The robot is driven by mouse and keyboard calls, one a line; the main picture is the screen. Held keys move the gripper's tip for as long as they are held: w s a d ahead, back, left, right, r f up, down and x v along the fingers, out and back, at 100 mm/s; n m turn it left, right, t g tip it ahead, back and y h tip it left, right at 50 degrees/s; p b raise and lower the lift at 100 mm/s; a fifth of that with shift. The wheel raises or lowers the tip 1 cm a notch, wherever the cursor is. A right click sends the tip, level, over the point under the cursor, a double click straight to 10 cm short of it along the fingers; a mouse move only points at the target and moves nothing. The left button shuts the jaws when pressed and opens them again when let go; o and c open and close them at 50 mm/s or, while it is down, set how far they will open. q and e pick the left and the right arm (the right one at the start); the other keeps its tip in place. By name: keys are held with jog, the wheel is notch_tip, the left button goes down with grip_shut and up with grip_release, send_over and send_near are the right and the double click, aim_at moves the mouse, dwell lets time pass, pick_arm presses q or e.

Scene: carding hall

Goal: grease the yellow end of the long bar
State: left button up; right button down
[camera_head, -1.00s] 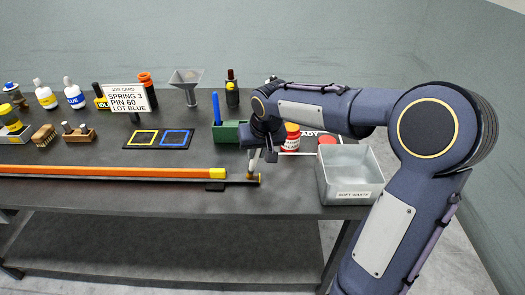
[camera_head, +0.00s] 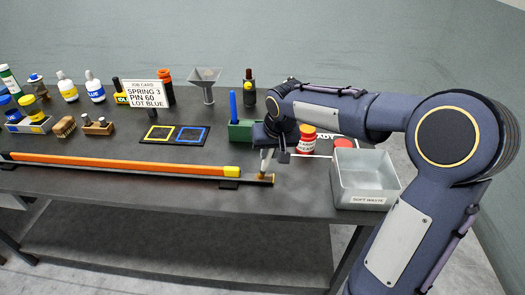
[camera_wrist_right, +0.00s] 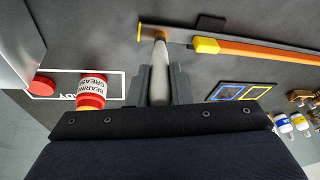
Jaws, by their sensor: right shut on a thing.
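The long orange bar (camera_head: 120,164) lies along the bench front, with its yellow end (camera_head: 231,171) at the right; the yellow end also shows in the right wrist view (camera_wrist_right: 206,45). My right gripper (camera_head: 270,155) is shut on a pale-handled brush (camera_wrist_right: 160,75), pointing down. My left gripper is out of view.
A red-and-white bearing grease jar (camera_head: 307,141) stands behind my gripper, by a red lid (camera_wrist_right: 41,83). The grey soft waste bin (camera_head: 362,200) is to the right. A green holder (camera_head: 241,131), a two-square mat (camera_head: 176,135) and several bottles stand behind the bar.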

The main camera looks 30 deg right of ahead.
jog(key=s+d, duration=0.2)
jog(key=d, duration=0.1)
jog(key=shift+s+d, duration=0.1)
jog(key=shift+d, duration=0.15)
dwell(0.4)
jog(key=shift+r+p, duration=2.25)
jog(key=shift+r, duration=0.85)
notch_tip(320, 180, up, 3)
jog(key=shift+f+p, duration=0.1)
jog(key=shift+p, duration=1.1)
jog(key=shift+f, duration=0.2)
